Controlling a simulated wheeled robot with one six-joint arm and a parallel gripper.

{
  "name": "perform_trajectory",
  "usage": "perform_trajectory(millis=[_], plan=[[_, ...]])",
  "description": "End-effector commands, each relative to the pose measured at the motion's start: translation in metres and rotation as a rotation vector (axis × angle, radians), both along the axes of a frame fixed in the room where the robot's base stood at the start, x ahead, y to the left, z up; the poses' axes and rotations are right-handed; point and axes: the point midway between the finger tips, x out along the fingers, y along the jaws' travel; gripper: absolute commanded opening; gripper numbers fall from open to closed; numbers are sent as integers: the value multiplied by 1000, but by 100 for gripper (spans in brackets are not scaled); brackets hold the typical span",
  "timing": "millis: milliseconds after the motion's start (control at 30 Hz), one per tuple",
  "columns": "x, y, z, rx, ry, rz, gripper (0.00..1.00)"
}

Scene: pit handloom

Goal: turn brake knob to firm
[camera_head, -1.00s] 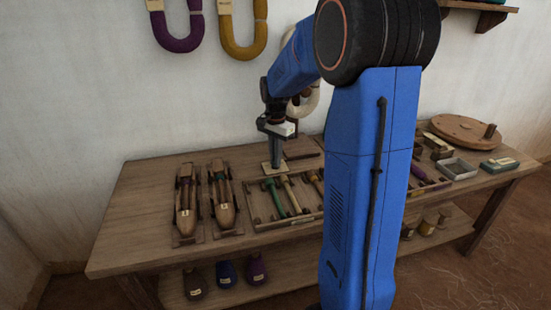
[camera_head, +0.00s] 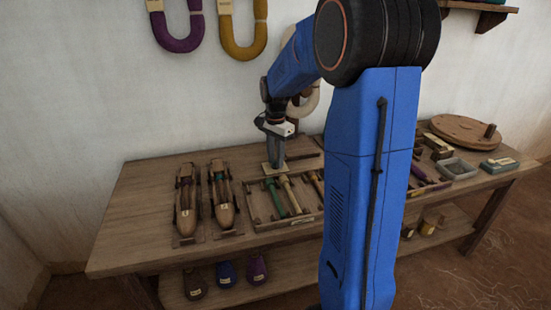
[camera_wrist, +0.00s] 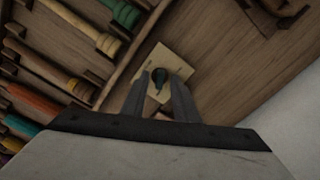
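The plate also shows in the head view (camera_head: 267,168) on the bench, just behind the tray of bobbins. My gripper (camera_wrist: 161,78) points down over the plate, with its two fingers apart and the knob showing between their tips. I cannot tell whether the fingers touch the knob. In the head view my gripper (camera_head: 276,166) hides the knob. Markings on the plate are too small to read.
A tray of coloured bobbins (camera_head: 257,224) lies close in front of the plate. Two wooden shuttles (camera_head: 186,210) lie to the left on the wooden bench (camera_head: 135,215). A dark wooden piece (camera_head: 303,153) lies right behind the plate. The bench's left end is clear.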

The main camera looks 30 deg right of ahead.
Motion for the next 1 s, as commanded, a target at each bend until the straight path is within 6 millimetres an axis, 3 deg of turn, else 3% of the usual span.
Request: perform_trajectory(millis=[167,333,1000], plan=[[0,0,2,0,0,0,27],[0,0,20,-1,-2,0,27],[0,0,148,-1,-2,0,27]])
